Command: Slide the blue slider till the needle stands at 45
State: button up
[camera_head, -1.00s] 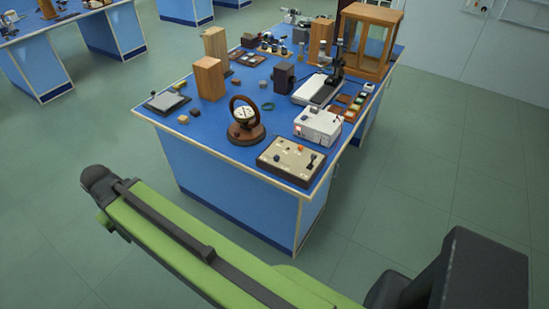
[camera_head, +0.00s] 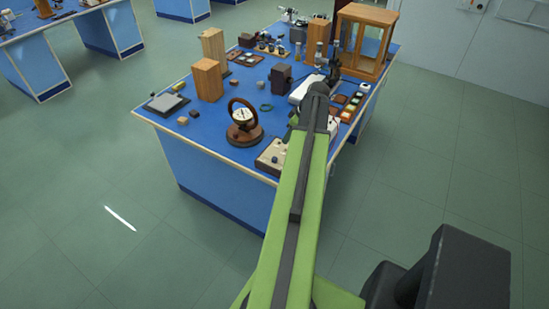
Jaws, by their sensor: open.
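A round dial (camera_head: 243,115) stands tilted in a dark ring on a brown wooden base (camera_head: 244,135), near the front of the blue bench. Its needle is too small to read. A beige control panel (camera_head: 268,158) lies at the bench's front edge, right of the dial. A small dark knob shows on it, and my arm hides its right part. I cannot make out a blue slider. My green arm reaches up over the front edge, its dark end (camera_head: 318,90) above the bench's right side. My gripper's fingers do not show.
A wooden block (camera_head: 207,80) and a dark block (camera_head: 281,77) stand behind the dial. A glazed wooden case (camera_head: 364,42) is at the back right. A white strip (camera_head: 120,218) shows on the open floor at left.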

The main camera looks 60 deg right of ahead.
aim_at(275, 158)
jog(key=b+x, duration=1.6)
jog(key=x, duration=0.1)
jog(key=shift+f, duration=0.4)
jog(key=shift+r, duration=0.15)
grip_shut()
dwell(0.4)
